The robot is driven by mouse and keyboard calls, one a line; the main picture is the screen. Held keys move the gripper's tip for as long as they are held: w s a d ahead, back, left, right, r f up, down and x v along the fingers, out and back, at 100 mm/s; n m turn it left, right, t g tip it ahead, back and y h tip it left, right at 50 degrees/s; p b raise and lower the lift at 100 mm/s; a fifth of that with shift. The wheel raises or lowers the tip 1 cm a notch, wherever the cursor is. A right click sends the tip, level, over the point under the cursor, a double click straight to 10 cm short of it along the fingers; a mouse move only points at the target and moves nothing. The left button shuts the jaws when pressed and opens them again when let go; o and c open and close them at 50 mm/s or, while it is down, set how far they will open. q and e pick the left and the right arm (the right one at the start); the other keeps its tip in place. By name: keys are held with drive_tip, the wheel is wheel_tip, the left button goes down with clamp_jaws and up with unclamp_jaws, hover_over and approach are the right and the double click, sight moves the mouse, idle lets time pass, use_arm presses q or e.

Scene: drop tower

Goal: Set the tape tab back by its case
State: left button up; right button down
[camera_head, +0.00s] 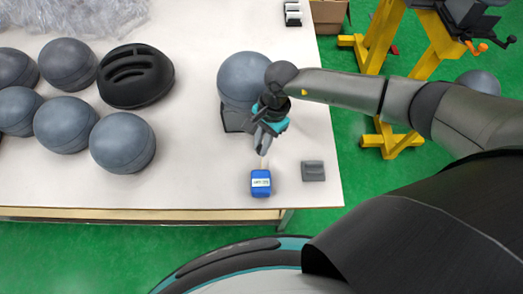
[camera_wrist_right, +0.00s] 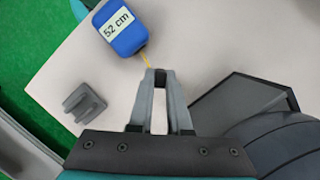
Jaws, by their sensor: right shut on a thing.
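The blue tape case (camera_head: 261,185) lies near the front edge of the table; in the right wrist view the case (camera_wrist_right: 122,28) shows a label reading "52 cm". My right gripper (camera_head: 263,149) is just behind the case, between it and the large grey ball. Its fingertips (camera_wrist_right: 160,76) are shut on the tape tab, which is mostly hidden between them. A short yellow strip of tape (camera_wrist_right: 147,61) runs from the case to the fingertips, so the tab is a little way out from the case. My left gripper is not in view.
A grey ball (camera_head: 243,77) sits on a dark stand (camera_head: 235,119) close beside my right gripper. A small grey slotted block (camera_head: 313,171) lies right of the case. Several balls and a black helmet-like shell (camera_head: 135,76) fill the table's left. The front middle is clear.

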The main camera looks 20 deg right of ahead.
drive_tip(key=shift+f+b, duration=0.3)
drive_tip(key=shift+f, duration=1.75)
drive_tip(key=shift+f, duration=0.15)
drive_tip(key=c, duration=0.9)
unclamp_jaws()
drive_tip(key=shift+o, duration=0.2)
drive_tip(key=v, duration=1.2)
drive_tip(key=shift+r+p, duration=0.25)
drive_tip(key=shift+p, duration=0.05)
